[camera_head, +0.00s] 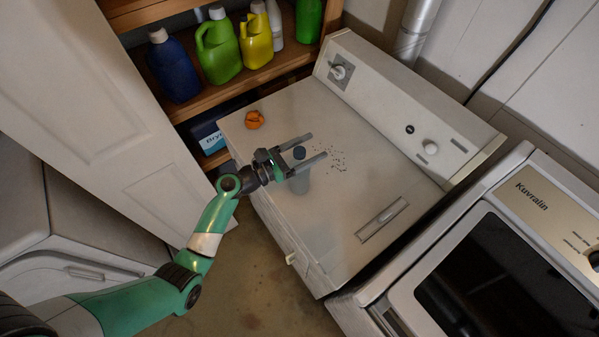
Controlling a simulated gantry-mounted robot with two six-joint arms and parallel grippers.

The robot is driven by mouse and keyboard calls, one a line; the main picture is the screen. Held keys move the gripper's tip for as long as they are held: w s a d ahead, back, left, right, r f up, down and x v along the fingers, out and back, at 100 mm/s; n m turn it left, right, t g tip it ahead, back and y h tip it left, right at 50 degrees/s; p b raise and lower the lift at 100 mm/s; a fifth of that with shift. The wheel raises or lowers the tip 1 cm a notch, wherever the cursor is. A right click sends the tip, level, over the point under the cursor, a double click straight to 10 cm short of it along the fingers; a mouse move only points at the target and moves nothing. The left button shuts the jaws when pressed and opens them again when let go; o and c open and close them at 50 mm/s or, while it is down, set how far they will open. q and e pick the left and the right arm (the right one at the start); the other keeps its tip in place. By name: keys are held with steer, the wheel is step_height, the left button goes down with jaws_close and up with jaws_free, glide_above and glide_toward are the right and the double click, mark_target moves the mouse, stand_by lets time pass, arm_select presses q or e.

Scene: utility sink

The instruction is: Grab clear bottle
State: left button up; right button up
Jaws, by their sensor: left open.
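The clear bottle (300,184) stands on the white top of the washer-like machine, near its left front edge. It looks greyish and see-through, with a dark cap (299,152). My left gripper (319,146) is open, and its two fingers reach to the right, one on each side of the bottle's cap in this view. The gripper partly covers the bottle's upper part. I cannot tell whether the fingers touch it. My right gripper is not in view.
An orange crumpled item (254,119) lies on the machine top (285,108). Dark specks lie right of the gripper. A shelf behind holds a blue jug (173,68), a green jug (218,48) and a yellow jug (256,38). A Kuvralin appliance (545,195) stands at right.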

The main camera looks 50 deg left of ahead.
arm_select(q)
jaws_close()
steer(key=shift+r, duration=0.1)
stand_by(1.2)
